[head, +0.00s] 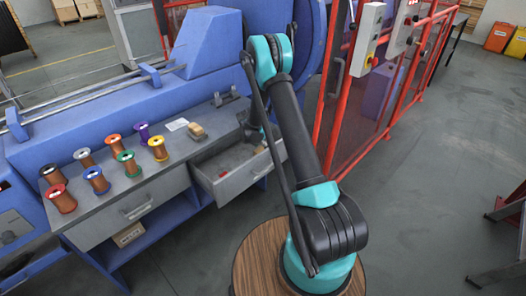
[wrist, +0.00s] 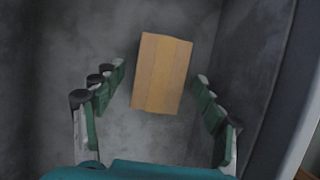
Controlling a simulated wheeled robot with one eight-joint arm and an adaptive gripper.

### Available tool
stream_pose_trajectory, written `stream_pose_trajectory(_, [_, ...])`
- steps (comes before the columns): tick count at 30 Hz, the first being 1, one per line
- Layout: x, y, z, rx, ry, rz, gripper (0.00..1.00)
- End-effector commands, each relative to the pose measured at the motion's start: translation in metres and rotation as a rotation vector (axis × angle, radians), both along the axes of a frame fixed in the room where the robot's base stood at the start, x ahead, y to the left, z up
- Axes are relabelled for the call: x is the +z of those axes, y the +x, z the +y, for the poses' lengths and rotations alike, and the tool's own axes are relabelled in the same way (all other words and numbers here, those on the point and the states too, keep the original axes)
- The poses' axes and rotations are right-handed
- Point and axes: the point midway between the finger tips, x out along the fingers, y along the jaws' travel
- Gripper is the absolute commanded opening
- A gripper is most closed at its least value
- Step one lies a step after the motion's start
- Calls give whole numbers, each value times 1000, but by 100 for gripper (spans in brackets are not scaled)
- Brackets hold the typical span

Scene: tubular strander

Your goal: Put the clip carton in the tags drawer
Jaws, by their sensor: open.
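The tan cardboard clip carton (wrist: 161,73) shows in the wrist view on a grey floor between grey walls, which looks like the inside of a drawer. My gripper (wrist: 160,76) is open, with its fingers on either side of the carton and gaps visible on both sides. In the head view an open grey drawer (head: 238,184) sticks out of the right part of the bench. My arm reaches to this drawer and hides part of it and most of the gripper. I cannot read any label naming the drawer.
The bench top (head: 100,199) holds several wire spools, a white card (head: 177,125) and a small tan block (head: 197,131). A shut drawer (head: 137,208) is at left, with a box (head: 128,235) on the shelf below.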

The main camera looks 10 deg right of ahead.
Motion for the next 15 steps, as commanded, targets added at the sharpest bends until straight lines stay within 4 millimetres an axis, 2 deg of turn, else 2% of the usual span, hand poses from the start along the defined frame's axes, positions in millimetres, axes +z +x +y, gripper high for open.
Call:
stream_pose_trajectory(9, [57,-14,19,1,0,0,72])
stream_pose_trajectory(15, [81,-20,27,0,-1,1,72])
